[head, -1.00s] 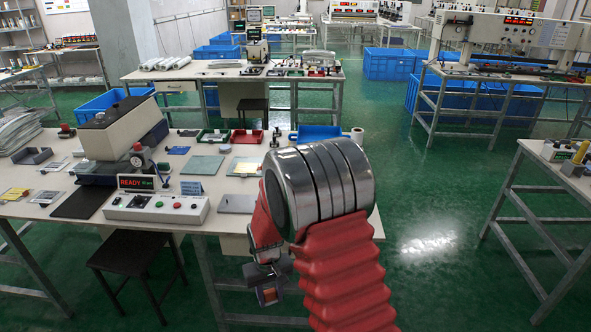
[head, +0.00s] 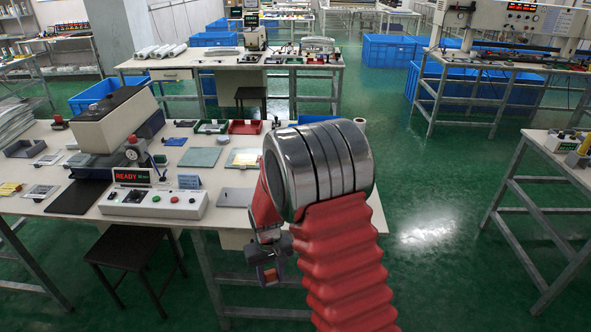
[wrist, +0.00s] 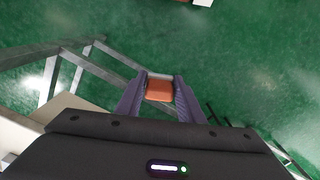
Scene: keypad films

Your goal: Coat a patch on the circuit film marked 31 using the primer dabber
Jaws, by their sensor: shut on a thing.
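My gripper (head: 268,276) hangs low in front of the near table's front edge, below the tabletop. It is shut on an orange block (wrist: 160,90), seen between the two fingers in the wrist view; it looks like the head of the primer dabber. The orange block also shows small in the head view (head: 270,275). Flat film-like pieces lie on the near table, among them a pale yellow-edged one (head: 243,157) behind my arm and a yellow one (head: 10,188) at far left. No number 31 is readable on any piece.
The near table (head: 225,222) carries a press-like machine (head: 118,120), a control box (head: 152,203) with a READY sign, and small trays. A black stool (head: 125,245) stands before it. Another table (head: 560,190) is at right. The green floor between is clear.

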